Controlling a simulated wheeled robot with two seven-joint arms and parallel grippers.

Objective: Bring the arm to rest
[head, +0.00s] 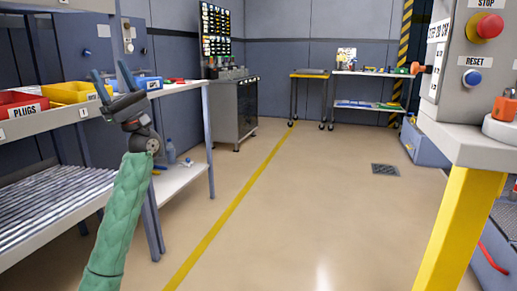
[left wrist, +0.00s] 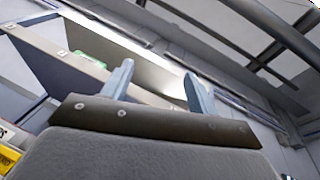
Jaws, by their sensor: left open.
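My left arm, in a green quilted sleeve, rises from the bottom left of the head view. My left gripper (head: 112,78) points up, with its two blue-grey fingers apart and nothing between them. It appears in front of the shelf with the bins. In the left wrist view the two fingers of this gripper (left wrist: 158,88) stand apart and empty, with wall panels and overhead beams beyond. My right gripper does not show in either view.
A shelf at left holds a red bin marked PLUGS (head: 22,103), a yellow bin (head: 75,93) and a blue bin (head: 149,83). A control box with a red STOP button (head: 485,26) stands at right above a yellow post (head: 458,230). The middle floor (head: 300,190) is clear.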

